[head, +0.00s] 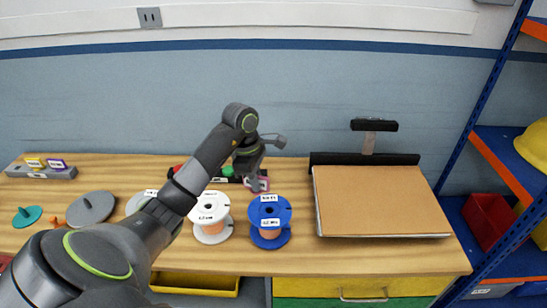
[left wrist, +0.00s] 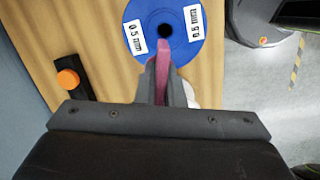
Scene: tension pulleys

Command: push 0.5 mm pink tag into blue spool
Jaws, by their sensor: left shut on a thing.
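The blue spool (head: 270,213) stands upright on the wooden table, right of a white spool. Its top flange carries white 0.5 mm labels around a dark centre hole, and copper-coloured wire shows below. In the left wrist view the blue spool (left wrist: 150,44) is at the top. My left gripper (head: 256,183) is shut on the pink tag (head: 263,184), behind the blue spool in the head view. In the left wrist view the pink tag (left wrist: 162,72) sits between the fingers, its tip pointing at the hole. I cannot tell whether it touches the spool. My right gripper is not in view.
A white spool (head: 211,215) stands left of the blue one. A grey block with yellow and purple tags (head: 42,170) lies far left. A cork-coloured board (head: 380,202) lies to the right. A blue shelf rack (head: 483,150) stands at the right edge.

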